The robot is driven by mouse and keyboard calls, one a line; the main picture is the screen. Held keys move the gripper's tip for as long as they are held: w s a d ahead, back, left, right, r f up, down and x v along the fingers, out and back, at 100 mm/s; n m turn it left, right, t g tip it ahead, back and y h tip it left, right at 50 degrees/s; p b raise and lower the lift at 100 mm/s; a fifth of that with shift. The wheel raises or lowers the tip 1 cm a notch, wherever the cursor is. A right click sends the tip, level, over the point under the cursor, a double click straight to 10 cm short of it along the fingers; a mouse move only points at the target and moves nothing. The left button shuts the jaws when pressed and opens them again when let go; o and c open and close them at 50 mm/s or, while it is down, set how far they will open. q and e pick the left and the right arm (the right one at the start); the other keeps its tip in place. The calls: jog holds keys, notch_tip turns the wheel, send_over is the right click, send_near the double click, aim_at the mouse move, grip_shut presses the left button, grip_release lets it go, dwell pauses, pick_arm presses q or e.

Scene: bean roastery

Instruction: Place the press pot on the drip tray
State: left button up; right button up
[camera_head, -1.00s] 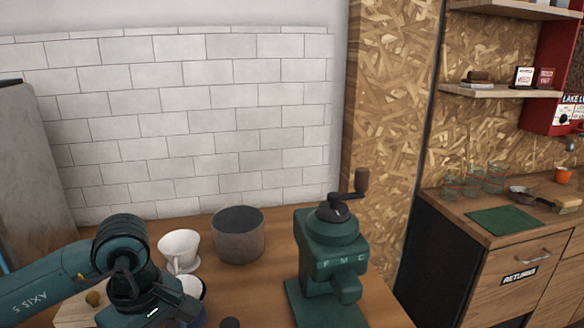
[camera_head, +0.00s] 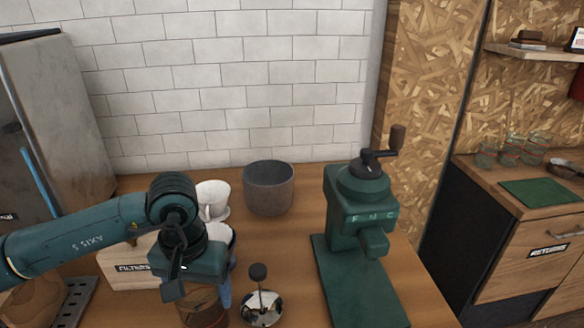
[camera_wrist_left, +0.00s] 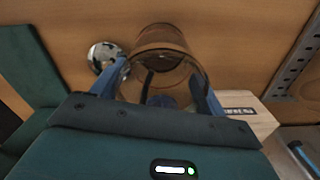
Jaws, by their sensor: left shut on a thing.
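The press pot (camera_head: 203,308) is a brownish see-through glass beaker at the bottom of the head view, partly hidden by my left gripper (camera_head: 207,288). In the left wrist view, the blue fingers of my left gripper (camera_wrist_left: 165,88) are shut around the glass press pot (camera_wrist_left: 160,40). I cannot tell whether its base touches the table. A shiny round lid with a black-knobbed plunger (camera_head: 262,305) stands on the table to its right. The drip tray (camera_head: 74,302), a slotted grey metal strip, is at the lower left; it also shows in the left wrist view (camera_wrist_left: 297,58). My right gripper is out of view.
A green grinder (camera_head: 358,225) stands on the right. A dark grey canister (camera_head: 268,190) and a white dripper (camera_head: 213,198) stand behind my gripper. A grey machine (camera_head: 55,110) stands at the left.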

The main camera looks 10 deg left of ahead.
pick_arm(q)
notch_tip(320, 180, up, 7)
jog(key=d+n, duration=0.2)
jog(key=n, duration=0.2)
jog(key=shift+n, duration=0.4)
notch_tip(320, 180, down, 9)
jog(key=shift+a+f+p, duration=0.1)
jog(key=shift+a+p, duration=0.05)
jog(key=shift+p, duration=0.15)
jog(key=shift+f, duration=0.1)
jog(key=o, duration=1.2)
jog(key=shift+o, duration=0.2)
